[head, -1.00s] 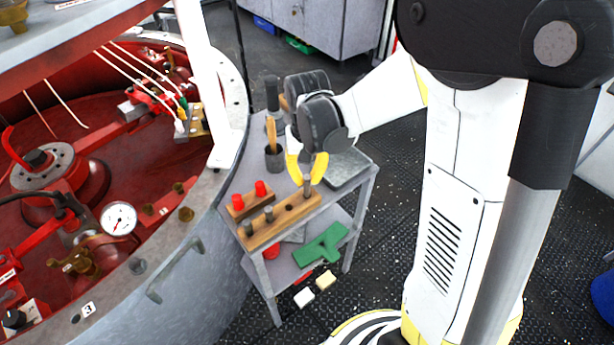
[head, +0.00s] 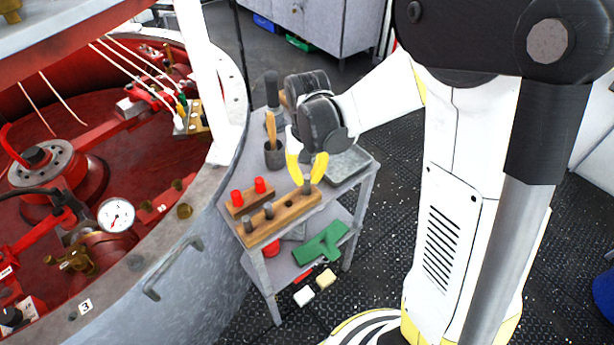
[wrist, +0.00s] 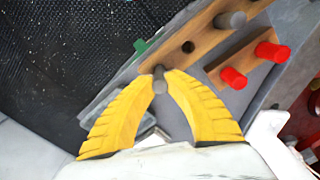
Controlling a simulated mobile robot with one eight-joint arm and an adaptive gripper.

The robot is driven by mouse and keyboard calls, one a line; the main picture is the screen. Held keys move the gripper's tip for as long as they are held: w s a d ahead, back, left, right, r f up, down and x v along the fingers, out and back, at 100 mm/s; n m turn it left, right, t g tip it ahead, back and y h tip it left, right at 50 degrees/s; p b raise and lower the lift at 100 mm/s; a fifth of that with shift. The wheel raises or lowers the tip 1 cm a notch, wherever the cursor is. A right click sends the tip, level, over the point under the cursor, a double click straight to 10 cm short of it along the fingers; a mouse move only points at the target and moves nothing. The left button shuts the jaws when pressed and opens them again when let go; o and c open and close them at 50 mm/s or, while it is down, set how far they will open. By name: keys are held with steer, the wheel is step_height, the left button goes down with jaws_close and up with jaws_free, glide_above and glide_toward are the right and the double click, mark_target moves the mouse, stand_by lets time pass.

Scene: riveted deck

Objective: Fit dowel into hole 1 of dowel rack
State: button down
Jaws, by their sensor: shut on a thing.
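The dowel rack (head: 259,236) is a long wooden block on the grey cart top. The wrist view shows this dowel (wrist: 159,83) between the fingertips, at the rack's end beside the empty hole (wrist: 188,47). Its lower end meets the rack; its depth in a hole is hidden.
A smaller wooden block with two red pegs (head: 260,185) lies behind the rack. A dark cup with a wooden-handled tool (head: 274,156) and a grey tray (head: 347,166) share the cart top. The large round vessel (head: 190,265) stands close on the left.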

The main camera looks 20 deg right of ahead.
steer(key=shift+f+b, duration=0.6)
steer(key=shift+f, duration=0.1)
stand_by(0.3)
steer(key=c, duration=1.4)
jaws_free()
steer(key=shift+r, duration=0.1)
step_height(320, 180, up, 12)
